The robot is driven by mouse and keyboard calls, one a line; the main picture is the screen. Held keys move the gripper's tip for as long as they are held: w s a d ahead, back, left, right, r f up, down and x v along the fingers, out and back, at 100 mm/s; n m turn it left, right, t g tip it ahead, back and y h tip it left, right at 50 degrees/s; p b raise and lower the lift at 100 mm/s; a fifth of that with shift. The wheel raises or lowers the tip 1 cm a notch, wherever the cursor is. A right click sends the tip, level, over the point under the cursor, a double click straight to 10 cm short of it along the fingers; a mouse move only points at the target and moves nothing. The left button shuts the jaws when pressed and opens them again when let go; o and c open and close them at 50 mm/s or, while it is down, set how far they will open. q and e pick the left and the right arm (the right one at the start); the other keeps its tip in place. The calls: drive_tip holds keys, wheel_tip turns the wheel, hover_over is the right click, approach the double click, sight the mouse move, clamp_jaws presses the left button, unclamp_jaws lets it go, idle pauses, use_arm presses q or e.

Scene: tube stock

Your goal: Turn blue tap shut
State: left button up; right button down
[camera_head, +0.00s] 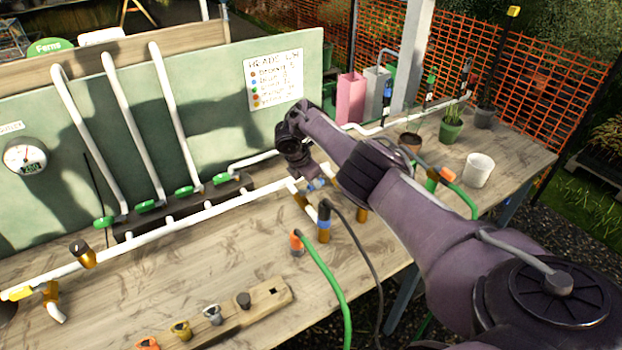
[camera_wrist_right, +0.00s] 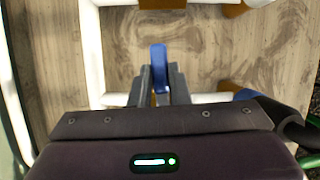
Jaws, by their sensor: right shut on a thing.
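The blue tap (camera_head: 317,184) sits on white pipework on the wooden bench, in the middle of the head view. In the right wrist view its blue lever (camera_wrist_right: 159,56) points up the picture, between my fingers. My right gripper (camera_wrist_right: 159,94) is shut on this lever. In the head view my right gripper (camera_head: 303,172) reaches down to the tap from above, and my arm hides part of the pipe. The tap's body is mostly hidden by the fingers. My left gripper is in neither view.
A blue hose connector (camera_head: 324,214) and an orange one (camera_head: 297,242) stand just in front of the tap, with hoses running forward. Several green taps (camera_head: 184,191) line the pipes at left. A white pot (camera_head: 479,170) stands at right.

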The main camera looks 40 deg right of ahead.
drive_tip(key=shift+s+m, duration=0.15)
drive_tip(key=shift+m, duration=0.25)
drive_tip(key=c, duration=1.4)
unclamp_jaws()
drive_tip(key=shift+o, duration=0.2)
drive_tip(key=v, duration=0.8)
drive_tip(key=shift+f, duration=0.1)
